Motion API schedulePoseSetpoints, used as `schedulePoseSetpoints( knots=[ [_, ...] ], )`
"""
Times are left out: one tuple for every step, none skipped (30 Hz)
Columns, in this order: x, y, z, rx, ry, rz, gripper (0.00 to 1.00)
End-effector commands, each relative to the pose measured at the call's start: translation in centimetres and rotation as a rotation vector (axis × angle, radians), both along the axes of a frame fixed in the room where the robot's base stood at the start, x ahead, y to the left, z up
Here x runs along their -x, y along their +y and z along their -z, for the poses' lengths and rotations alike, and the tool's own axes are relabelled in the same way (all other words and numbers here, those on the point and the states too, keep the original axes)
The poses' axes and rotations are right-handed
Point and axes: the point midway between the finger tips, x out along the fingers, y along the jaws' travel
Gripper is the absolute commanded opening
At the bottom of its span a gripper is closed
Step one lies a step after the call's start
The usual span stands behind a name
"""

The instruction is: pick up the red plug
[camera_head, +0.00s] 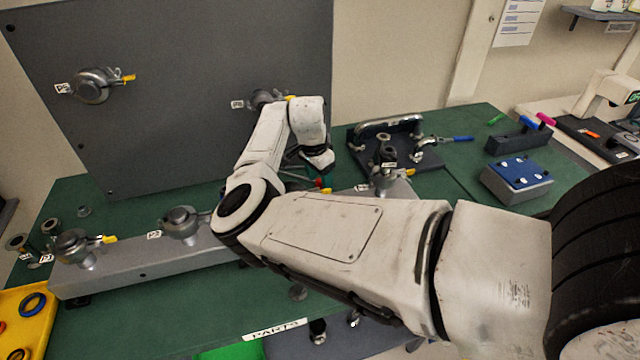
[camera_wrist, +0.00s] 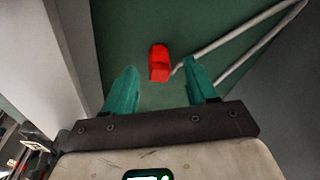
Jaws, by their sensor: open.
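The red plug (camera_wrist: 159,62) is a small red block on the green surface in the wrist view. It shows in the gap between the two teal fingertips of my gripper (camera_wrist: 160,76), slightly nearer the left-right middle than either finger. The fingers are apart, with green surface visible on both sides of the plug, and nothing is held. How far above the plug the fingertips are, I cannot tell. In the head view my gripper (camera_head: 318,182) is mostly hidden by my arm, and a small red patch beside it seems to be the plug (camera_head: 327,191).
Beside the plug, a grey looped tube or rod (camera_wrist: 235,55) lies at the right in the wrist view. A grey rail with valves (camera_head: 150,262) runs along the green bench (camera_head: 180,325). A dark upright panel (camera_head: 190,150) stands behind. A blue-topped block (camera_head: 517,180) is at right.

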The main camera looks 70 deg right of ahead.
Motion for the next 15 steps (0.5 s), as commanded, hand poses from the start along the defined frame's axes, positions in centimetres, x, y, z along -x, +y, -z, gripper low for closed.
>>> schedulePoseSetpoints(
  knots=[
    [0.1,-0.1,0.5,-0.002,0.001,0.0,0.57],
    [0.1,-0.1,0.8,-0.002,0.001,-0.001,0.57],
    [0.1,-0.2,1.1,-0.001,0.001,-0.001,0.57],
    [0.1,-0.2,1.3,0.0,0.0,-0.001,0.57],
    [0.1,-0.2,1.4,0.0,0.0,-0.001,0.57],
    [0.1,-0.2,1.5,0.0,0.0,0.0,0.57],
    [0.1,-0.2,1.6,0.0,-0.001,0.0,0.57],
    [0.1,-0.2,1.6,0.0,-0.001,0.0,0.57],
    [0.1,-0.2,1.6,0.0,-0.001,0.0,0.57],
    [0.1,-0.2,1.6,0.0,-0.001,0.0,0.57],
    [0.1,-0.2,1.6,0.0,-0.001,0.0,0.57],
    [0.1,-0.2,1.6,0.0,-0.001,0.0,0.56],
    [0.1,-0.2,1.6,0.0,-0.001,0.0,0.53],
    [0.1,-0.2,1.6,0.0,-0.001,0.0,0.5],
    [0.1,-0.2,1.6,0.0,-0.001,0.0,0.46]
  ],
)
